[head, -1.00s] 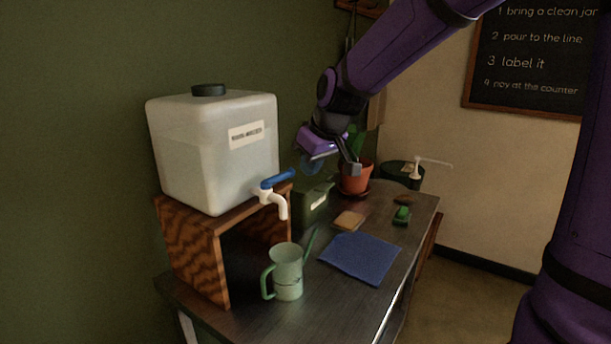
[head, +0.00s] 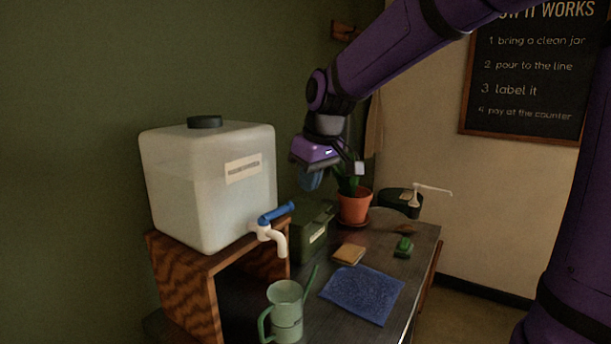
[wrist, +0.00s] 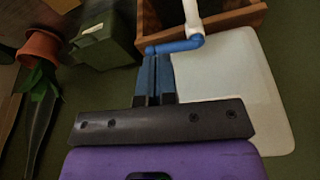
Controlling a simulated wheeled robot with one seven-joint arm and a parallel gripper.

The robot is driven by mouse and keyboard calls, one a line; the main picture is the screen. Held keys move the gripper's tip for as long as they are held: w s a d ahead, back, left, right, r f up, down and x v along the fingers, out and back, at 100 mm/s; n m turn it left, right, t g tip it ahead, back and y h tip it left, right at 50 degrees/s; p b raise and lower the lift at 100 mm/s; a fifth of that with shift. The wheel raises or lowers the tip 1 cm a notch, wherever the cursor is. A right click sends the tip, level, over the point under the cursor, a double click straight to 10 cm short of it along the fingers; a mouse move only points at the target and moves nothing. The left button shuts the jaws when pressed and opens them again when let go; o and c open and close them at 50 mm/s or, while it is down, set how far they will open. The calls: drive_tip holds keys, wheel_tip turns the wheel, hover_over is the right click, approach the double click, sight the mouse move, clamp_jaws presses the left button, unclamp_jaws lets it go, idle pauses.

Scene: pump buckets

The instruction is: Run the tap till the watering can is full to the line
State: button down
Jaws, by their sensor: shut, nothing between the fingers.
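The pale green watering can (head: 286,316) stands upright on the dark table, below the white spout (head: 281,245) in the head view. A dark line marks its side; the level inside is hidden. No stream shows between spout and can. The tap's blue lever (head: 276,213) slants up and to the right on the large white tank (head: 208,190). My gripper (head: 310,184) is shut and empty, above and right of the lever in the head view. In the wrist view its blue fingers (wrist: 154,56) overlap the lever's end (wrist: 180,46); contact cannot be told.
The tank rests on a wooden stand (head: 185,285). A green box (head: 312,238) stands behind the can, with a potted plant (head: 354,206) beyond. A blue cloth (head: 363,294), a sponge (head: 348,254) and a green brush (head: 403,246) lie to the right.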

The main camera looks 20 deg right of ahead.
drive_tip(key=w+a+f, duration=0.2)
drive_tip(key=w+f, duration=0.3)
drive_tip(key=f, duration=0.2)
drive_tip(key=shift+w+a+f, duration=0.15)
drive_tip(key=shift+w+a, duration=0.05)
drive_tip(key=shift+w, duration=0.05)
